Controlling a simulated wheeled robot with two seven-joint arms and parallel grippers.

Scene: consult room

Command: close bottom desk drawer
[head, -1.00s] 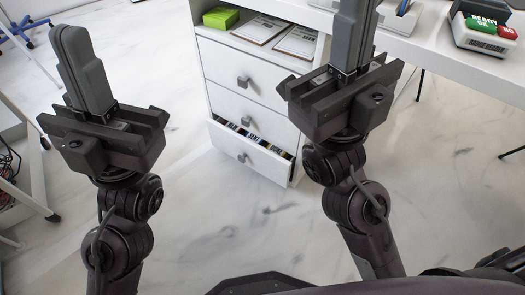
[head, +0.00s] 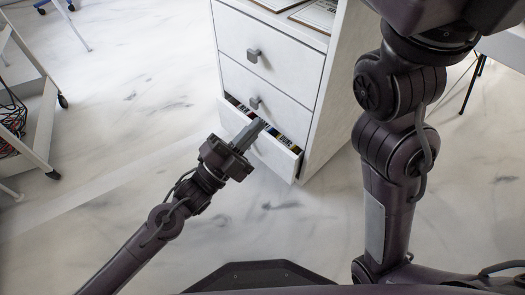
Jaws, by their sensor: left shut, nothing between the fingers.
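The white desk drawer unit (head: 335,85) stands at the upper middle of the head view. Its bottom drawer (head: 276,157) is partly pulled out, and files or other coloured items show inside it. The two drawers above are flush. My left gripper (head: 260,127) is shut and empty, with its fingers at the front of the bottom drawer, overlapping the middle of its face. I cannot tell if they touch it. The fingers hide the bottom drawer's handle. My right arm rises at the right; its fingers are out of the frame.
The middle drawer's handle (head: 255,103) and the top drawer's handle (head: 253,56) stick out just above. A white cart (head: 43,125) with cables stands at the left. The marble floor (head: 130,130) between is clear.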

